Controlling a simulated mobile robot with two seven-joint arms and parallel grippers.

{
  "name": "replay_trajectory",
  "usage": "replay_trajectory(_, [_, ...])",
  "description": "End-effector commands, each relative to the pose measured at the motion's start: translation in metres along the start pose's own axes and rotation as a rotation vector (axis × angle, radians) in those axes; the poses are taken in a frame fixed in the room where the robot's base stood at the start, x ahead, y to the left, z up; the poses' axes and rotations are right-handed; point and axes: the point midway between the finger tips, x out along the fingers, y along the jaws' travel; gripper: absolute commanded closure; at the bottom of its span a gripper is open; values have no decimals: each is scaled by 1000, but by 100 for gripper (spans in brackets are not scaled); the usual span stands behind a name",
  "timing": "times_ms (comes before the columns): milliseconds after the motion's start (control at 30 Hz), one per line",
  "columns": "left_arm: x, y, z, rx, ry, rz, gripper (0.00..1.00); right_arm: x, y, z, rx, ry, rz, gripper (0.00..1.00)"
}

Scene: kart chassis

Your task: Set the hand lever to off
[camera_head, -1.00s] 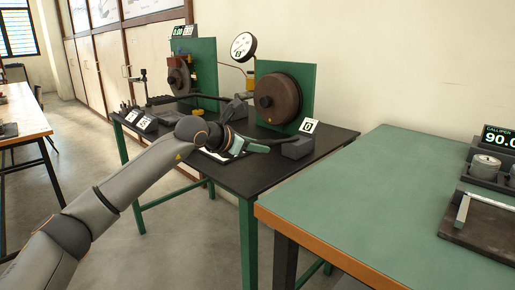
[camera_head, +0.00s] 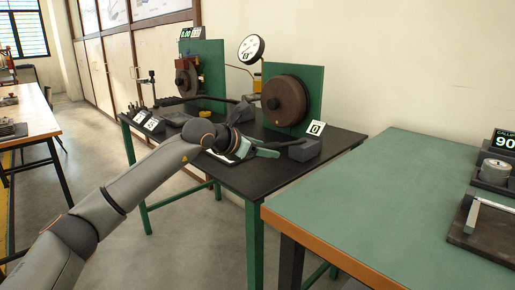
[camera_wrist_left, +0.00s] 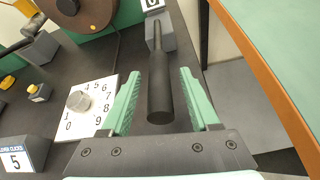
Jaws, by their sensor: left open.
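The hand lever (camera_wrist_left: 160,92) is a black rod with a thicker round grip, rising from a grey block (camera_wrist_left: 148,35) in the left wrist view. Its grip end points toward my wrist. In the head view the grey block (camera_head: 304,151) sits at the front right of the black table, the lever reaching left from it. My left gripper (camera_head: 268,152) is open at the lever's grip end. In the wrist view its two green fingers lie on either side of the grip, with gaps visible. My right gripper is not in view.
A green-topped bench (camera_head: 390,190) stands close on the right.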

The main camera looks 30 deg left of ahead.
Motion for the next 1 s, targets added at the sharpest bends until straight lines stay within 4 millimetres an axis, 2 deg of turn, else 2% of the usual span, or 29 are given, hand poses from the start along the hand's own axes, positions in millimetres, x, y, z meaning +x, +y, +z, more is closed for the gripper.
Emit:
replay_trajectory(33, [-4, 1, 1, 0, 0, 1, 38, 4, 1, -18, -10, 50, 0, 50])
replay_trajectory(167, [-20, 1, 1, 1, 1, 2, 38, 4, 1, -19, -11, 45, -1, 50])
replay_trajectory(500, [-88, 1, 1, 3, 5, 1, 38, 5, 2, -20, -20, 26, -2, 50])
replay_trajectory(600, [-104, 0, 0, 1, 7, 0, 38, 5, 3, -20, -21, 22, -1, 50])
replay_trajectory(800, [-119, -1, 0, 1, 7, -2, 38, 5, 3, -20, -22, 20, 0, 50])
replay_trajectory(1000, [-120, -1, 0, 1, 7, -2, 38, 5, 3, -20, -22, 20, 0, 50])
